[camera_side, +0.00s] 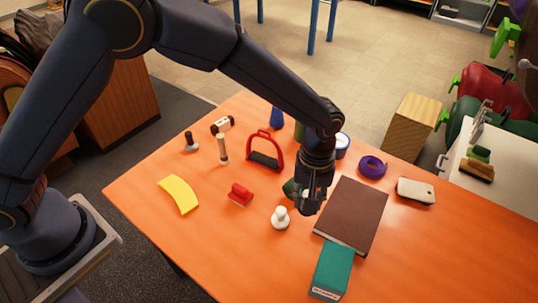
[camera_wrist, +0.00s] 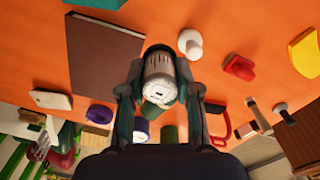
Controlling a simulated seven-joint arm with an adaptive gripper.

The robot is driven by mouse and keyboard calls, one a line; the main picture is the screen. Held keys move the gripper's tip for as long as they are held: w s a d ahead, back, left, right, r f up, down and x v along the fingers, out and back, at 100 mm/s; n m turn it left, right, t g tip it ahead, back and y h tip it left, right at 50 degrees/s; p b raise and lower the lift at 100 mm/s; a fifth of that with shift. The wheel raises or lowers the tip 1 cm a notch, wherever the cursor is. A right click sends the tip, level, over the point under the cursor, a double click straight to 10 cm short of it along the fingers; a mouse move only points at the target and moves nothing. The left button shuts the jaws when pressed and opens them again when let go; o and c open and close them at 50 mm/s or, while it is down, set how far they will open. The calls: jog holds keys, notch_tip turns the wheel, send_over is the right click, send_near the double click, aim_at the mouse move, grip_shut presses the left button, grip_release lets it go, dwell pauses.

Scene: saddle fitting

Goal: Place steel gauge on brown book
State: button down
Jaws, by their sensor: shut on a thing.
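The steel gauge (camera_wrist: 158,78) is a short silver-grey cylinder with a pale round end, held between the fingers in the wrist view. My gripper (camera_wrist: 159,66) is shut on it. In the side view my gripper (camera_side: 312,204) points down just left of the brown book, apparently above the table; the gauge is mostly hidden there by the fingers. The brown book (camera_side: 352,214) lies flat on the orange table, its top bare. It also shows in the wrist view (camera_wrist: 98,58), left of the gauge.
A teal box (camera_side: 332,270) lies against the book's near edge. A white knobbed piece (camera_side: 280,219) and a red stapler-like object (camera_side: 240,194) are left of my gripper. A purple ring (camera_side: 372,167) and a pale slab (camera_side: 415,191) lie beyond the book.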

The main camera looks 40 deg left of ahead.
jog(key=w+d+f, duration=0.1)
jog(key=w+f, duration=0.1)
jog(key=w+d+f, duration=0.2)
jog(key=w+f, duration=0.1)
jog(key=w+d+f, duration=0.2)
jog(key=w+f, duration=0.1)
jog(key=shift+w, duration=0.2)
jog(key=shift+w+f, duration=0.1)
jog(key=shift+f, duration=1.5)
jog(key=shift+f, duration=0.15)
jog(key=c, duration=0.8)
grip_release()
